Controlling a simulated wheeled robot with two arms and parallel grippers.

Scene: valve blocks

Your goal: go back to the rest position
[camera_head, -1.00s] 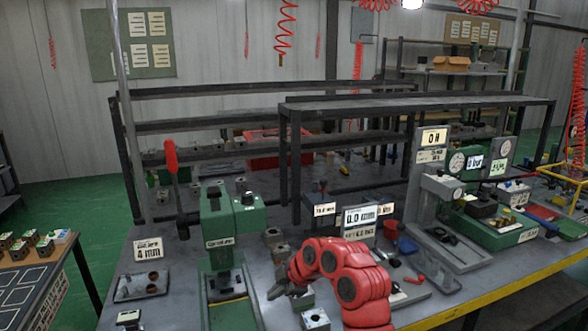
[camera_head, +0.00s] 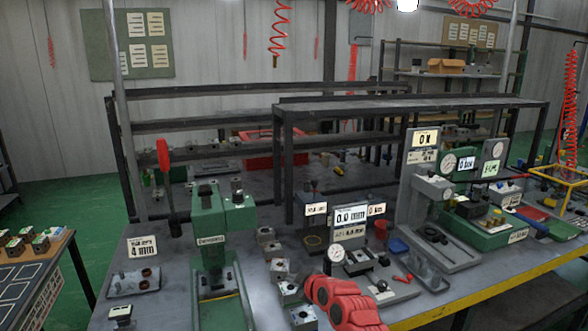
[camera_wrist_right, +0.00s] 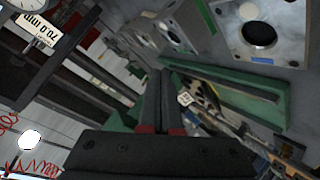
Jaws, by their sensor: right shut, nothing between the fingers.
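My right arm is red and comes in at the bottom centre of the head view, over the front part of the workbench (camera_head: 180,310). In the right wrist view my right gripper (camera_wrist_right: 160,78) has its two dark fingers together with nothing between them. Metal valve blocks (camera_wrist_right: 262,35) with round holes show beyond the fingertips, apart from them. In the head view the gripper's tips are small and hard to make out beside the blocks. My left gripper is not in view.
A green press (camera_head: 212,240) with a red-handled lever stands left of the arm. Metal blocks (camera_head: 303,317) stand in a row close to its left. A gauge stand (camera_head: 350,235) and a green test station (camera_head: 485,232) stand to the right. A dark shelf frame (camera_head: 410,108) rises behind.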

